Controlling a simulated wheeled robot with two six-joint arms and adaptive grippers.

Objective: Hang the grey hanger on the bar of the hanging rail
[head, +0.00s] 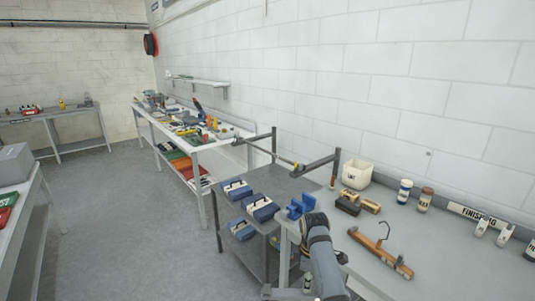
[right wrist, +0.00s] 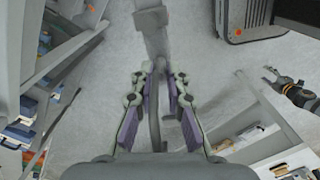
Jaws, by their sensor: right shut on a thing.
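My right gripper (right wrist: 160,105) is shut on the grey hanger (right wrist: 154,30). In the right wrist view a thin grey part runs between the purple-padded fingers and a wider grey part reaches past them, above the floor. In the head view my right gripper (head: 308,284) is low at the bottom edge, mostly hidden by my arm, and the hanger's outline is hard to make out. The hanging rail (head: 337,168) is a dark frame with two posts and arms, and its bar (head: 272,154) runs between the arms beyond my gripper. My left gripper is out of view.
Blue cases (head: 262,208) lie on the dark table by the rail. A blue vise (head: 301,206) stands at the near bench's corner. A wooden hanger (head: 380,252), white bin (head: 357,175) and bottles (head: 404,191) are on the bench (head: 440,270). Open floor (head: 130,220) is left.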

